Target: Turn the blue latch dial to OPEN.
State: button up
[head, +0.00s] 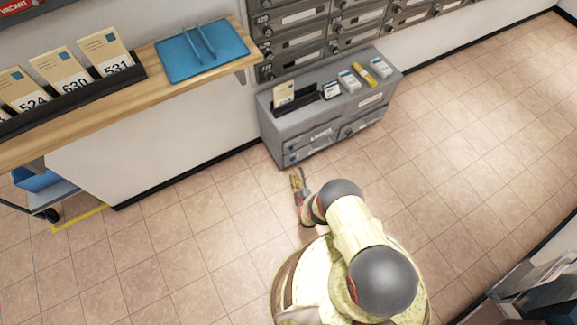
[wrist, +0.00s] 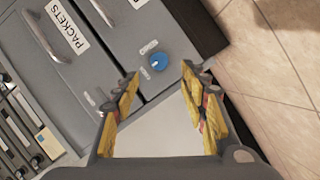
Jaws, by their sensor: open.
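The blue latch dial (wrist: 158,62) is a small round knob with a light mark, on the grey front of a low cabinet in the wrist view. Small pale labels (wrist: 149,47) sit beside it, too small to read. My gripper (wrist: 158,82) has its two yellow-padded fingers spread wide. The dial shows between and just beyond the fingertips, and nothing is held. In the head view my gripper (head: 298,183) is low, in front of the grey cabinet (head: 325,112). The dial cannot be made out in the head view.
The cabinet has drawers with handles, one labelled PACKETS (wrist: 67,27). Items stand on its top, including a yellow one (head: 379,68). A wooden shelf (head: 120,92) with a blue tray (head: 203,50) juts out at left. Open tiled floor (head: 460,140) lies to the right.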

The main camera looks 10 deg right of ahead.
aim_at(294, 161)
jog(key=b+x, duration=0.3)
jog(key=x, duration=0.4)
jog(key=shift+w, duration=0.35)
jog(key=c, duration=0.3)
jog(key=c, duration=0.8)
grip_shut()
